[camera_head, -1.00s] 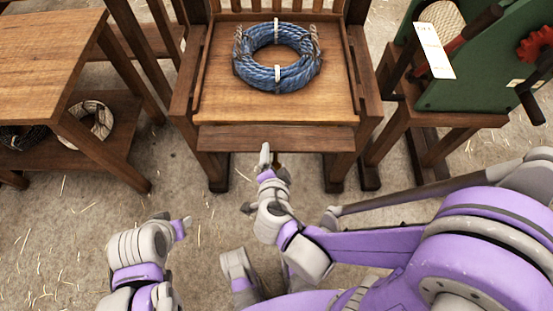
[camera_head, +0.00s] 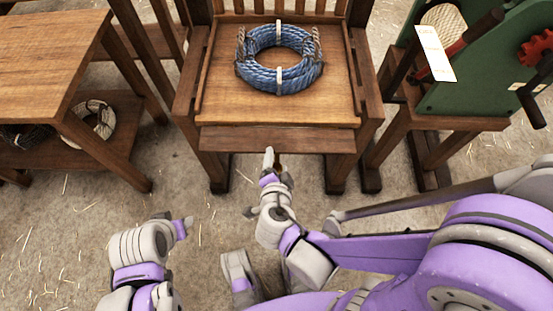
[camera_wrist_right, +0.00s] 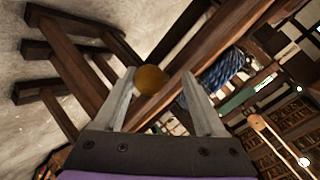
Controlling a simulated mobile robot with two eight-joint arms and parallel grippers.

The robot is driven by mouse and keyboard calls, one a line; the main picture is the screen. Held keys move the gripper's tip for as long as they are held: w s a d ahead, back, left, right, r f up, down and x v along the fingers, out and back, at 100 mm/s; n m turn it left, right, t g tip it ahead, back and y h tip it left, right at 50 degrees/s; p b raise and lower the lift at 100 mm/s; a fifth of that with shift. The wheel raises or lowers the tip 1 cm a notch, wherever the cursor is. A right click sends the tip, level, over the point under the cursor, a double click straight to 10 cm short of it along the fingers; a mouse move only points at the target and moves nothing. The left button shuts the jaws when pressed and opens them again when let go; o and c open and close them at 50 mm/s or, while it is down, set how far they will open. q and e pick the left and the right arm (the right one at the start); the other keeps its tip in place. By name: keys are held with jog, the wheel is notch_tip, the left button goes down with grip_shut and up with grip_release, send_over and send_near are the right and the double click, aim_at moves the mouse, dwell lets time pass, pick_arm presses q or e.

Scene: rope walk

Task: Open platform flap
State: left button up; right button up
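The platform flap (camera_head: 278,139) is a brown wooden board along the front edge of the wooden platform (camera_head: 222,75). It looks closed, hanging below the platform's front edge. In the right wrist view a round brass-coloured knob (camera_wrist_right: 150,80) shows between the finger tips, closer to the left finger. My right gripper (camera_head: 271,162) is just in front of and below the flap; the wrist view shows its fingers (camera_wrist_right: 158,85) apart, not shut on the knob. My left gripper (camera_head: 184,227) is low at the left, away from the platform; its finger gap is not clear.
A blue rope coil (camera_head: 279,82) lies on the platform. A wooden table (camera_head: 50,50) stands at the left, with a pale coil (camera_head: 101,121) on its lower shelf. A green machine (camera_head: 490,80) stands on a wooden stand at the right. The floor ahead is bare with straw bits.

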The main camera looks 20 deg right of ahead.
jog(key=p+v, duration=0.3)
jog(key=v, duration=0.7)
